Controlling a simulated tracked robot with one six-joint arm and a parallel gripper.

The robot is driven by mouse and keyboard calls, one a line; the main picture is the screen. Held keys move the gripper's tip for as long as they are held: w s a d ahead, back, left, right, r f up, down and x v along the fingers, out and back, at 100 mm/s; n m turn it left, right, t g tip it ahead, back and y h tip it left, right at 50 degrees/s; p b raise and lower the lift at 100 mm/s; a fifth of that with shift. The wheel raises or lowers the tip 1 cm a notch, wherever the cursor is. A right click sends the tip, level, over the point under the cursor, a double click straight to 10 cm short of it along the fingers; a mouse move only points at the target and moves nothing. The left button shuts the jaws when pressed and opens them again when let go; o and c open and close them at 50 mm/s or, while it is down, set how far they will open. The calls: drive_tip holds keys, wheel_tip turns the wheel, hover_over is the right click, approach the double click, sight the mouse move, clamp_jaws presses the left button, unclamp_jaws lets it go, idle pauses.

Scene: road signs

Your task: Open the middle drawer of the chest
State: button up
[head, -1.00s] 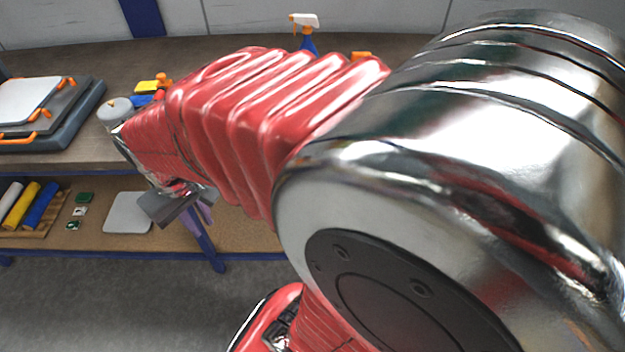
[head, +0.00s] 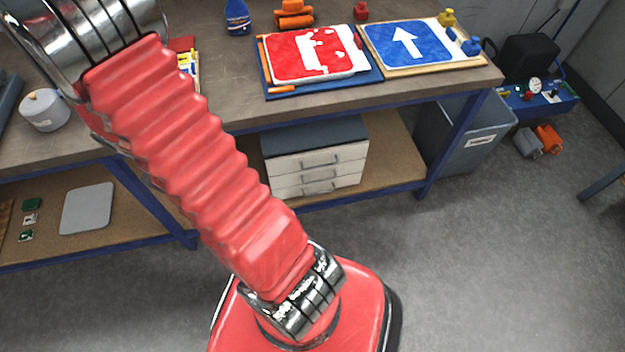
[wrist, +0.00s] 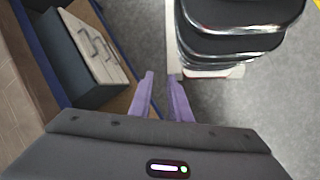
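The chest (head: 312,132) stands on the lower shelf of the workbench, with a dark top and white drawer fronts. Its middle drawer (head: 320,174) looks shut, like the drawers above and below it. The chest also shows at the upper left of the wrist view (wrist: 66,62), with its handles facing right. My gripper (wrist: 160,76) shows in the wrist view with two purple fingers apart and nothing between them. It is clear of the chest, which lies to its upper left there. My gripper is out of the head view.
The workbench top (head: 225,104) holds a red sign (head: 290,55), a blue arrow sign (head: 407,42), a spray bottle (head: 237,18) and a grey tin (head: 44,110). A grey bin (head: 470,135) stands right of the shelf. The floor (head: 480,260) in front is free at the right.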

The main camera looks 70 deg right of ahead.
drive_tip(key=s+d+f+n+g+h, duration=0.15)
drive_tip(key=s+d+f, duration=0.45)
drive_tip(key=f, duration=0.6)
drive_tip(key=s+d+f+g+h, duration=0.25)
drive_tip(key=s+d+f, duration=0.35)
drive_tip(key=f, duration=0.7)
drive_tip(key=s+d+f+g+h, duration=0.1)
drive_tip(key=s+d+f+g, duration=0.2)
drive_tip(key=s+d+f, duration=0.65)
drive_tip(key=t+h, duration=0.2)
drive_tip(key=h, duration=0.3)
approach(323, 179)
drive_tip(key=f+v, duration=0.1)
drive_tip(key=v, duration=0.3)
drive_tip(key=shift+d+r+m, duration=0.1)
drive_tip(key=shift+m, duration=0.35)
drive_tip(key=shift+s, duration=0.1)
drive_tip(key=shift+x, duration=6.85)
drive_tip(key=shift+c, duration=0.4)
